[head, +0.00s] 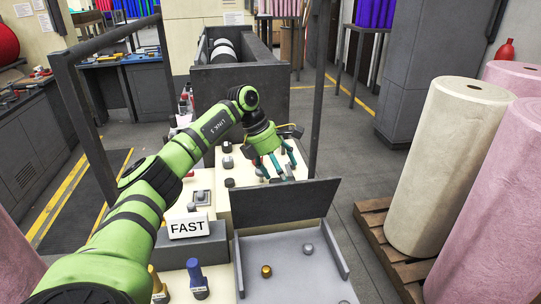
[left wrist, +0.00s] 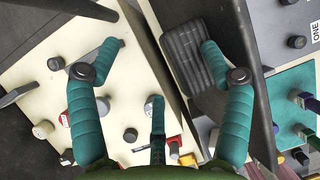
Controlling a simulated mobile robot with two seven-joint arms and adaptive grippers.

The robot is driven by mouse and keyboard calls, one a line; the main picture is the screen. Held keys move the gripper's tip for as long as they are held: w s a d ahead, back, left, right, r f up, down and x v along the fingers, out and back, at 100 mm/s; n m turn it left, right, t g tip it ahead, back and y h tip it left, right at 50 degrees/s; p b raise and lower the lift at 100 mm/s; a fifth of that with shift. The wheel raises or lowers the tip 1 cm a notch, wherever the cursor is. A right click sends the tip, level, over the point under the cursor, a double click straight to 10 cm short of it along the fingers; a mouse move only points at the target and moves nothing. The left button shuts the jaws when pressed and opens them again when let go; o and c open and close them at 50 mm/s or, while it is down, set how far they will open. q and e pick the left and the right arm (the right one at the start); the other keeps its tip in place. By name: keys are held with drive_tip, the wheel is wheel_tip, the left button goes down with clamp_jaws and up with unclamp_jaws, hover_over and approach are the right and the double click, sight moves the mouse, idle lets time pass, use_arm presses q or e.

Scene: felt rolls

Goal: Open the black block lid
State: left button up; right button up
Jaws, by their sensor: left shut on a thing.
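The dark lid (head: 285,202) stands raised, nearly upright, at the back of a grey open box (head: 345,262). A gold knob (head: 266,271) and silver knobs (head: 308,249) show inside the box. My left gripper (head: 278,172) reaches down at the lid's top edge, with teal fingers bent. My right gripper is not in view.
A cream console with knobs and a FAST sign (head: 188,226) lies left of the box. A dark post (head: 318,90) rises behind the lid. Tall felt rolls (head: 440,165) stand on a wooden pallet (head: 375,222) at the right.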

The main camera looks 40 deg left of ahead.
use_arm(q)
drive_tip(key=a+p, duration=0.2)
drive_tip(key=a, duration=0.1)
drive_tip(key=a+r+p, duration=0.1)
drive_tip(key=a, duration=0.1)
drive_tip(key=shift+w+a, duration=0.25)
drive_tip(key=shift+w, duration=0.15)
drive_tip(key=shift+d+r, duration=0.15)
drive_tip(key=shift+w, duration=0.1)
drive_tip(key=v, duration=1.2)
